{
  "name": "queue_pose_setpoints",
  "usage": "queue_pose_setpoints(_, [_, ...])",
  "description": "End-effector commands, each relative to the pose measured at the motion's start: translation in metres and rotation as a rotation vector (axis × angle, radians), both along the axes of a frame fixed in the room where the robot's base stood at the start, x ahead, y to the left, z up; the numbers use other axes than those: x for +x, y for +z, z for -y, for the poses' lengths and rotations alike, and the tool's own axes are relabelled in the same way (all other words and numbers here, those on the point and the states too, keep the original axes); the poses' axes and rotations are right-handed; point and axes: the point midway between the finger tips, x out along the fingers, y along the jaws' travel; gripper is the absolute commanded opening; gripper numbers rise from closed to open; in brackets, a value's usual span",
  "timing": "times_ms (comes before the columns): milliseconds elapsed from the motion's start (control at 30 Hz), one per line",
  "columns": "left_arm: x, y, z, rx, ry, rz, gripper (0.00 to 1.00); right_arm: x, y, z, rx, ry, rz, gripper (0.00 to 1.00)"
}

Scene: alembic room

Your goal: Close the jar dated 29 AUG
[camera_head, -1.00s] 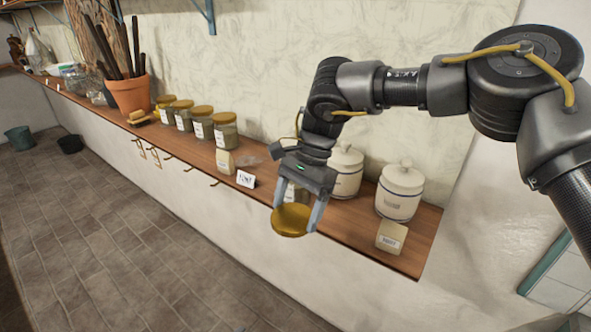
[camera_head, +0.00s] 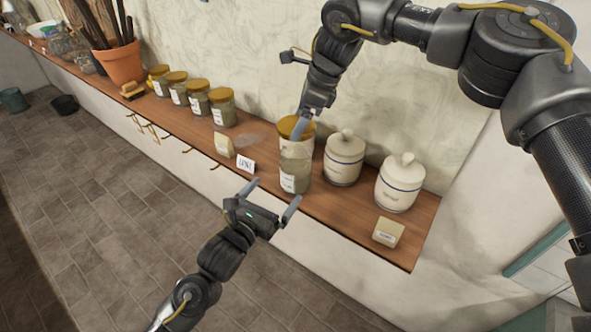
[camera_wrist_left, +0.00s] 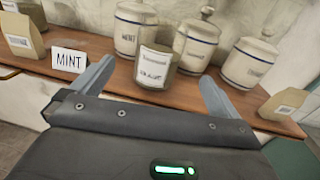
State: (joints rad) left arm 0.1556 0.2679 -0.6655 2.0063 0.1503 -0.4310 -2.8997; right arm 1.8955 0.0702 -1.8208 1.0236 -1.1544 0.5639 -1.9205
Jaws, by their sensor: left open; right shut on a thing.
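The open glass jar (camera_head: 294,176), with greenish contents and a white label, stands upright on the wooden shelf. In the left wrist view the jar (camera_wrist_left: 156,66) faces me; its blurred handwritten label seems to read 29 AUG. My right gripper (camera_head: 301,128) is shut on the gold lid (camera_head: 288,124) and holds it above the jar, apart from its rim; one finger hides part of the lid. My left gripper (camera_head: 272,194) is open and empty in front of the jar, near the shelf edge. Its fingers point toward the jar, not around it.
White lidded canisters (camera_head: 344,158) stand behind and right of the jar. A MINT card (camera_head: 246,164) and a paper packet (camera_head: 224,145) are to its left. Gold-lidded jars (camera_head: 221,107) line the shelf further left. Another packet (camera_head: 388,232) lies near the right end.

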Motion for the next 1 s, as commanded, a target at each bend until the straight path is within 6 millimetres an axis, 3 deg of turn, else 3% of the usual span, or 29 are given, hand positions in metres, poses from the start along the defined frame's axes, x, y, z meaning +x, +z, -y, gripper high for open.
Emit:
queue_pose_setpoints(367, [0.009, -0.001, 0.004, -0.001, 0.002, -0.002, 1.00, 0.000, 0.000, 0.000, 0.000, 0.003, 0.000, 0.59])
queue_pose_setpoints(1000, [0.096, -0.001, 0.053, -0.002, 0.001, -0.002, 1.00, 0.000, 0.000, 0.000, 0.000, 0.003, 0.000, 0.59])
